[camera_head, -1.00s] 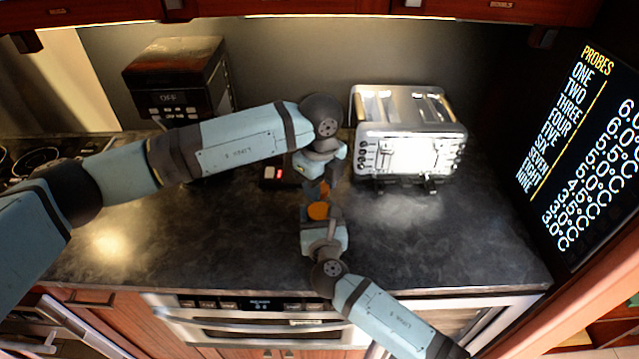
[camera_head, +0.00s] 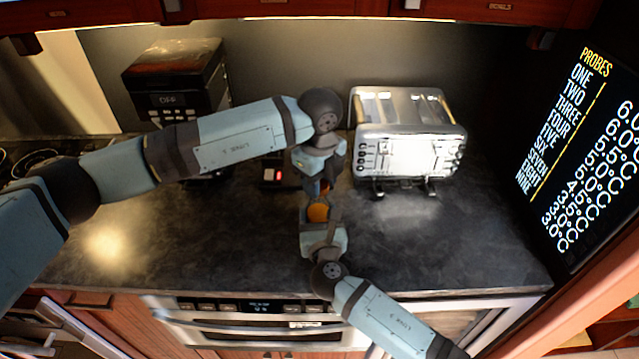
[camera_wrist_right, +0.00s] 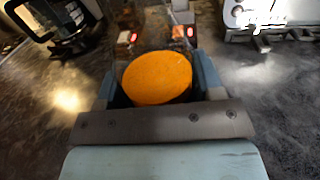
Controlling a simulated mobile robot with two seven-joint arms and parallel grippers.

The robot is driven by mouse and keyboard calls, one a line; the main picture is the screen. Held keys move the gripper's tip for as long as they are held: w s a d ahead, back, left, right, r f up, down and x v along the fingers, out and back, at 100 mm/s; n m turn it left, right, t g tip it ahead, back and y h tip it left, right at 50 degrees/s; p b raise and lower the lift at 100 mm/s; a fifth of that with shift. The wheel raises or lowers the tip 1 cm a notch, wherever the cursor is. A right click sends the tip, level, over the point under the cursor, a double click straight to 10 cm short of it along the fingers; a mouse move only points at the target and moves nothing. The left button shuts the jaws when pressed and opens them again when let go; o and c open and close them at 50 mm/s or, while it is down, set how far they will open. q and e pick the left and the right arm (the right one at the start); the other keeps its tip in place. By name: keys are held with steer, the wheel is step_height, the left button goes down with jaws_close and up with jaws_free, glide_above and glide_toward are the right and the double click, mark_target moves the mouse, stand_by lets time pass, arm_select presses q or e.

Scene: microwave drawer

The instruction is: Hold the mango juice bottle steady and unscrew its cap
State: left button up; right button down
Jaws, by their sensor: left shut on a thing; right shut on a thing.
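The mango juice bottle shows as a round orange face (camera_head: 318,211) in the head view, between the fingers of my right gripper (camera_head: 318,222). In the right wrist view the same orange face (camera_wrist_right: 157,77) fills the space between the two fingers, with a clear, glassy-looking part around and above it. My right gripper is shut on the bottle. My left gripper (camera_head: 321,186) points down at the bottle's top end from behind and is shut at the cap. The cap itself is hidden by the left fingers, so I cannot tell whether it is loose.
A silver toaster (camera_head: 410,140) stands close to the right of my left gripper. A dark coffee-maker-like appliance (camera_head: 175,85) stands at the back left. A small device with a red light (camera_head: 280,175) lies behind the bottle. The counter (camera_head: 430,250) is clear at front right.

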arm_select(q)
steer(key=shift+r, duration=0.4)
steer(key=shift+r, duration=2)
arm_select(e)
steer(key=shift+c, duration=0.8)
jaws_free()
